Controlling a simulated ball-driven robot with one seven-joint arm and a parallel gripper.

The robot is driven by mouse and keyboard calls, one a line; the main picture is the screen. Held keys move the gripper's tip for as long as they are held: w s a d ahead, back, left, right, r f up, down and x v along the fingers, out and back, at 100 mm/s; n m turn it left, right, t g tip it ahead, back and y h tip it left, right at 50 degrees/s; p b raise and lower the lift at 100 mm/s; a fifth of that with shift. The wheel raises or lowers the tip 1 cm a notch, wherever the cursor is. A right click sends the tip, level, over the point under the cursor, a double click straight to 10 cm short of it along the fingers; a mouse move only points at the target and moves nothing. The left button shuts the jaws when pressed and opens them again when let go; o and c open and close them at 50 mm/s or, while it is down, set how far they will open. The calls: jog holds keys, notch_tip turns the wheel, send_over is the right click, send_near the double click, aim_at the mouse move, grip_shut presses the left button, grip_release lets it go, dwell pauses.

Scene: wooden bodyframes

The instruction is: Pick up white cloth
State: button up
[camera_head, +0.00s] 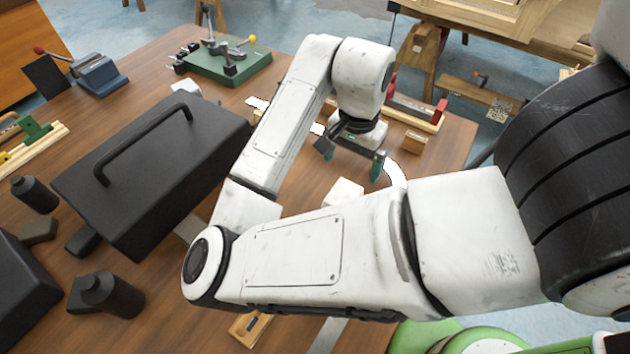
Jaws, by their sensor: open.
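A small folded white thing (343,192), which looks like the white cloth, lies on the wooden table (455,150). Its lower part is hidden behind my forearm. My gripper (351,162) is open, its two green-tipped fingers spread apart. It is above and slightly beyond the white thing in the picture, with nothing seen between its fingers. I cannot tell the height of the fingers above the table. Another small white thing (186,87) lies behind the black case and could also be cloth.
A large black case (150,165) with a handle lies left of my arm. A green-based clamp fixture (222,62) and a blue vise (98,74) stand at the back. A red-ended wooden clamp (415,113) lies behind my gripper.

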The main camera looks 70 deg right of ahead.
jog(key=b, duration=0.1)
send_over(344, 193)
notch_tip(344, 193, down, 6)
jog(key=shift+d+r, duration=0.1)
jog(key=shift+r, duration=0.1)
jog(key=shift+f, duration=2.65)
jog(key=c, duration=1)
jog(key=shift+r, duration=0.1)
